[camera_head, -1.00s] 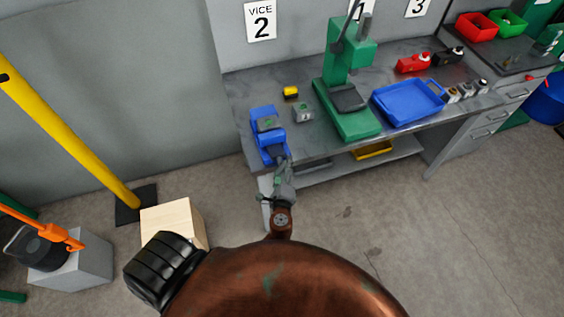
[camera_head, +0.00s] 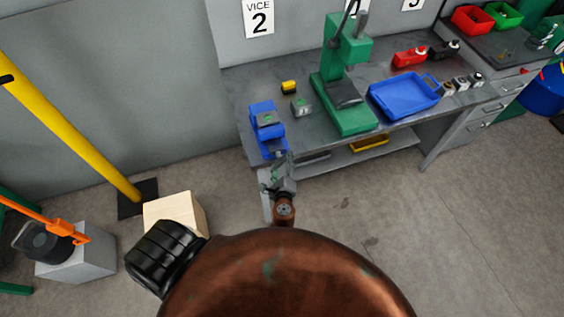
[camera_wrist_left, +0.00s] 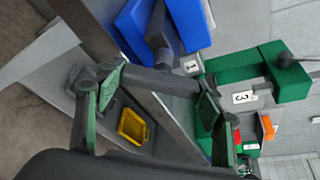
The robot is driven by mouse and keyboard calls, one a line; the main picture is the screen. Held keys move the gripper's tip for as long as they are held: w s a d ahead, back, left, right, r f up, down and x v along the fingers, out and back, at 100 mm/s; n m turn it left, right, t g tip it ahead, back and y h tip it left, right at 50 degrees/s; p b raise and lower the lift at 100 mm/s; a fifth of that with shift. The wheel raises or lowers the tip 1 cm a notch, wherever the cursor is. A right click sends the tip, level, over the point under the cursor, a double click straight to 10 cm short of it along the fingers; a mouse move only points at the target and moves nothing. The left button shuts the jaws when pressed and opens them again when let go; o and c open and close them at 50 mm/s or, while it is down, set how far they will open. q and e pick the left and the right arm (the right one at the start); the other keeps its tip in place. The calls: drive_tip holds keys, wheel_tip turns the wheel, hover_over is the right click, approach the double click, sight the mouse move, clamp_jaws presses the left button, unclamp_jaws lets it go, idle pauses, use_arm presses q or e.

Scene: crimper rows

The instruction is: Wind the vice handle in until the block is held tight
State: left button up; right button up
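The blue vice (camera_head: 266,118) stands at the left front corner of the bench, with a grey-green block at its top whose seating between the jaws I cannot make out. Its blue body also shows in the left wrist view (camera_wrist_left: 183,22). My left gripper (camera_head: 281,170) is at the vice's front, just off the bench edge. In the left wrist view its green-padded fingers (camera_wrist_left: 160,97) are wide apart. A dark grey bar, seemingly the vice handle (camera_wrist_left: 150,79), spans between them; I cannot tell whether they touch it. My right gripper is not in view.
A green press (camera_head: 345,85) and a blue tray (camera_head: 405,97) stand right of the vice. A small grey block (camera_head: 300,106) and a yellow item (camera_head: 289,87) lie beside it. A wooden box (camera_head: 176,212) and yellow post (camera_head: 75,130) are at left.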

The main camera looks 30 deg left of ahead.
use_arm(q)
drive_tip(key=o, duration=0.4)
drive_tip(key=shift+c, duration=0.2)
drive_tip(key=v, duration=1.2)
